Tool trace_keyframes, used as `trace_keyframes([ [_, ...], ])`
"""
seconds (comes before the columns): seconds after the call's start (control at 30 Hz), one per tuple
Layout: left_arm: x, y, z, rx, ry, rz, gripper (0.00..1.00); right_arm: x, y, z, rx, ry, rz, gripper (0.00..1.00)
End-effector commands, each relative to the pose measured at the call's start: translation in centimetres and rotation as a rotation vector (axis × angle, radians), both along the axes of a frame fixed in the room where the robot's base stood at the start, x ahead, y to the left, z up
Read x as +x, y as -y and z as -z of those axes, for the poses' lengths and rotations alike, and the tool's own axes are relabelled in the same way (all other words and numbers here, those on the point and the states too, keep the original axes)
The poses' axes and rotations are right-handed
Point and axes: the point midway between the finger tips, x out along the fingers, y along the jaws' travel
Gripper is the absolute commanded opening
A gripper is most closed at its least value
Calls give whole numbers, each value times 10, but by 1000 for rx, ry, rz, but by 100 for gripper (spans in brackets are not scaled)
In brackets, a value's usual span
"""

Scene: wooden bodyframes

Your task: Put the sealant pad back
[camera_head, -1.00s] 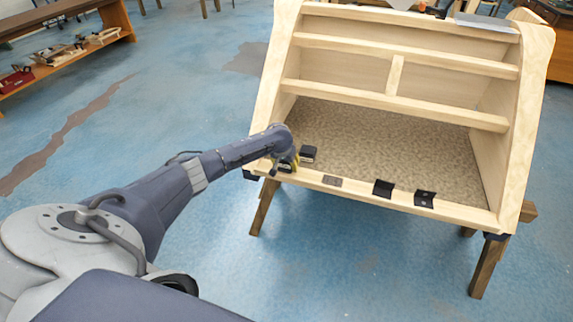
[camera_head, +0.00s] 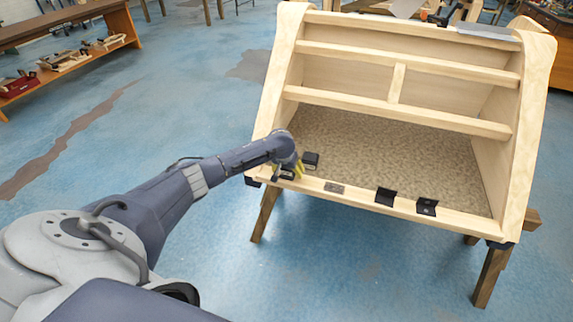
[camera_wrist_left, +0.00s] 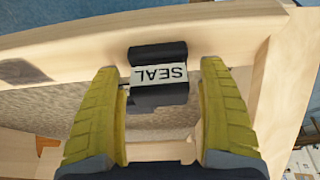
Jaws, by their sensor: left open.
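The sealant pad, a black block with a white "SEAL" label (camera_wrist_left: 165,75), shows in the left wrist view with its lettering upside down. It lies between the two yellow fingers of my left gripper (camera_wrist_left: 160,115), at the pale wooden rail. The fingers are open, with a gap visible on the label's right. In the head view my left gripper (camera_head: 293,170) is at the left end of the frame's front rail, partly covering dark parts there. A small black block (camera_head: 311,159) shows just right of it; I cannot tell whether this is the same pad. My right gripper is not in view.
The wooden bodyframe (camera_head: 455,219) stands on trestle legs. A flat dark plate (camera_head: 334,188) and two black brackets (camera_head: 385,196) (camera_head: 427,206) sit along its front rail. The speckled floor panel (camera_head: 400,145) behind is mostly clear. Crossbars (camera_head: 400,110) span above it.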

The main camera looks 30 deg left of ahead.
Motion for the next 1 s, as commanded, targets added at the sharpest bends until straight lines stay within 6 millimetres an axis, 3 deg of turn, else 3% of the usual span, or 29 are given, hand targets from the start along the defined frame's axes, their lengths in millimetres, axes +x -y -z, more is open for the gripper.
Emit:
trace_keyframes([
  [0.6,-34,8,-86,0,2,1,76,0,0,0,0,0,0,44],
  [0.8,-40,10,-101,0,1,0,76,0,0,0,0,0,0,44],
  [1.0,-42,19,-101,-8,9,17,76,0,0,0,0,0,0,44],
])
